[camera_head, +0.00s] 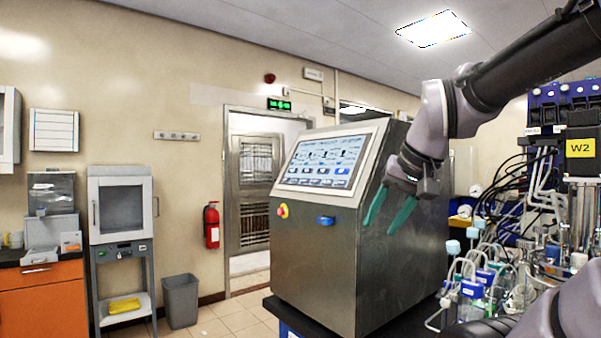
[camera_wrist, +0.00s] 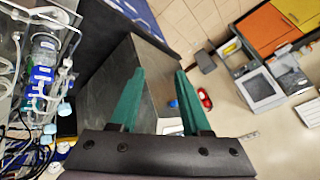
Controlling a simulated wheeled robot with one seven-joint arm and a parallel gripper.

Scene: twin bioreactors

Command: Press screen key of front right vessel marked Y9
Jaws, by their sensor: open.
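The control cabinet (camera_head: 320,240) is a grey metal box with a tilted touchscreen (camera_head: 325,160) on its upper front. The screen shows several vessel icons and a row of keys along its lower part, too small to read. My gripper (camera_head: 382,212) has green fingers and is open and empty, in front of the cabinet's right side, to the right of the screen. In the wrist view the open fingers (camera_wrist: 156,80) straddle the cabinet's side (camera_wrist: 155,70). A yellow W2 label (camera_head: 580,148) is on equipment at the right. No Y9 mark is legible.
Bottles and tubing (camera_head: 480,280) crowd the right. A fire extinguisher (camera_head: 211,225), a bin (camera_head: 181,301) and a doorway stand behind. The floor at left is open.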

